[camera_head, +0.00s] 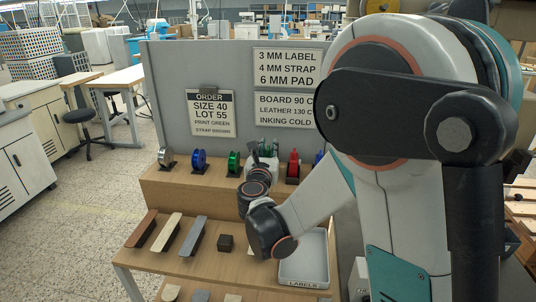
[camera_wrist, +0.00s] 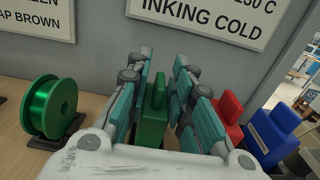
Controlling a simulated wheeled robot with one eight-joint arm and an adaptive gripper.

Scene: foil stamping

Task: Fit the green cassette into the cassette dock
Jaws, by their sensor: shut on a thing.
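The green cassette (camera_wrist: 153,112) stands upright between the teal fingers of my gripper (camera_wrist: 158,82) in the wrist view. The fingers are shut on it from both sides, and its lower part is partly hidden by the gripper body. In the head view my gripper (camera_head: 268,148) is above the raised wooden shelf, between the green spool and the red cassette; the green cassette is too small to tell apart from the fingers there. I cannot make out the cassette dock in either view.
A green spool (camera_wrist: 48,106) stands left of my gripper. A red cassette (camera_wrist: 229,118) and a blue cassette (camera_wrist: 269,137) stand close on the right. A grey panel (camera_head: 226,64) with signs rises behind. Strips (camera_head: 167,233) and a labels tray (camera_head: 303,272) lie on the lower table.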

